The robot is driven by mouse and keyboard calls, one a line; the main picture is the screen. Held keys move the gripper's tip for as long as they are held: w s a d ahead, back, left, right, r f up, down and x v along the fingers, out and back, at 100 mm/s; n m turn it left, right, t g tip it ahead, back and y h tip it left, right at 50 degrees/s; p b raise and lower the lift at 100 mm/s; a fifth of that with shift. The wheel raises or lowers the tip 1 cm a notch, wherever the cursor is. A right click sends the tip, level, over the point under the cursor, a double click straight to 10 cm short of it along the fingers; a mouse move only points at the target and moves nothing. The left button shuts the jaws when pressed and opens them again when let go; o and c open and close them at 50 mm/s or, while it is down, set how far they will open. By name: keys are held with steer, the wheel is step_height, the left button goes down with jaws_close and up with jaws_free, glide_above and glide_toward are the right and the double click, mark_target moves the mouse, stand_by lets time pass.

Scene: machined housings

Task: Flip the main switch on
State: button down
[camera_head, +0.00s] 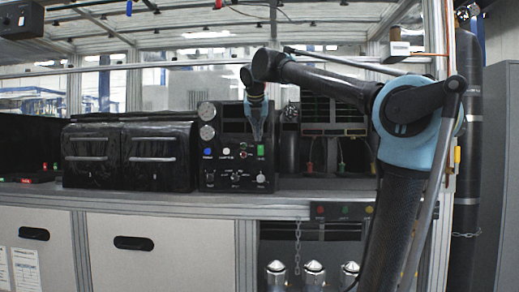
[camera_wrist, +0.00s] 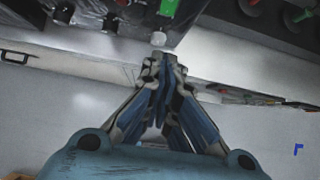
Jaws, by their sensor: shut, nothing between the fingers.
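A black control panel (camera_head: 236,170) stands on the bench, with gauges, coloured labels, small knobs and switches. I cannot tell for sure which part is the main switch. A green label (camera_head: 261,151) sits at its upper right and a pale round knob (camera_head: 261,179) below it. My gripper (camera_head: 257,138) is in front of the panel's upper right, pointing down. In the wrist view, my gripper (camera_wrist: 160,62) is shut and empty, its fingertips together. A white rounded knob (camera_wrist: 158,39) shows just beyond the tips, and a green part (camera_wrist: 168,8) farther up. Contact cannot be told.
A black double-door unit (camera_head: 125,156) stands left of the panel. Two round gauges (camera_head: 207,122) are on the panel's left edge. Right of it is a dark rack (camera_head: 330,140) with coloured cables. The bench edge (camera_head: 150,201) runs below, above white cabinets (camera_head: 160,255).

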mark_target(259, 151)
steer(key=shift+w, duration=0.1)
steer(key=w+r+x, duration=0.1)
steer(key=w+x, duration=0.1)
steer(key=x, duration=1)
steer(key=shift+w, duration=0.3)
steer(key=shift+s, duration=0.1)
